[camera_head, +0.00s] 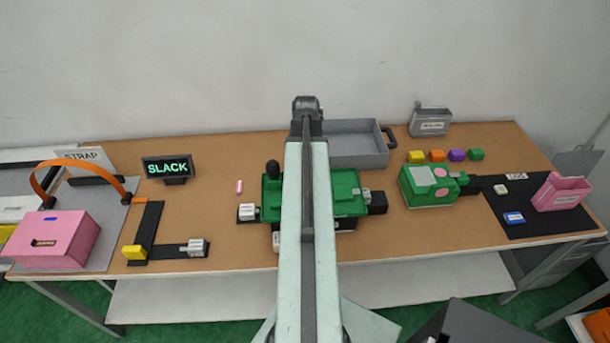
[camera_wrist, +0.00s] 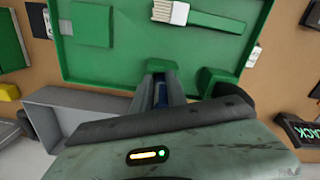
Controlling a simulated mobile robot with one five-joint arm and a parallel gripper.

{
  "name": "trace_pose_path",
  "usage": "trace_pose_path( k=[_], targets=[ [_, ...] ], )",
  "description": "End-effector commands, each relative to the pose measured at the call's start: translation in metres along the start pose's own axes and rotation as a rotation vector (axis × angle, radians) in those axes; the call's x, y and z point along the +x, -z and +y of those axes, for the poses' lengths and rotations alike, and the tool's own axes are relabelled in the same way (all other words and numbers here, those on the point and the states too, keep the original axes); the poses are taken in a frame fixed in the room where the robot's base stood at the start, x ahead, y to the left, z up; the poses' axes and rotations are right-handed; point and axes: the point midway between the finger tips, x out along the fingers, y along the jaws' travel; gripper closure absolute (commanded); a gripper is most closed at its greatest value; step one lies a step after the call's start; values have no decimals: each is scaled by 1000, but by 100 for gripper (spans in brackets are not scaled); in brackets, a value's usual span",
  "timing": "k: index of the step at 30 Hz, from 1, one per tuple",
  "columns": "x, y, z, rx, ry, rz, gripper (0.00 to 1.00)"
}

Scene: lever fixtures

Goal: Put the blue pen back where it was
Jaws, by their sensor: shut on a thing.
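My gripper (camera_wrist: 161,76) shows in the wrist view, shut on a slim blue thing that looks like the blue pen (camera_wrist: 161,95); only a short piece of it shows between the fingers. The gripper is over the near-picture edge of a green tray fixture (camera_wrist: 130,65). In the head view my arm covers the gripper, the pen and the middle of the green fixture (camera_head: 345,198). Whether the pen touches the fixture, I cannot tell.
A brush with pale bristles (camera_wrist: 170,12) lies in the green tray, with green blocks beside it. A grey bin (camera_head: 352,143) stands behind the fixture. The SLACK sign (camera_head: 167,168) and a pink piece (camera_head: 239,187) are to the left. Small coloured blocks (camera_head: 457,155) sit right.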

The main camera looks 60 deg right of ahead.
Motion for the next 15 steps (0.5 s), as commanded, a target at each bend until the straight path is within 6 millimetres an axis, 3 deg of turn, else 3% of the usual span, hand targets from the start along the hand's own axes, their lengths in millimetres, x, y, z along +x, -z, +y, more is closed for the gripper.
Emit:
trace_pose_path(
  k=[9, 10, 12, 15],
  targets=[
    [3, 0, 0, -1, 0, 0, 100],
    [2, 0, 0, -1, 0, 0, 77],
    [1, 0, -1, -1, 0, 0, 60],
    [1, 0, -1, -1, 0, 0, 60]
  ],
)
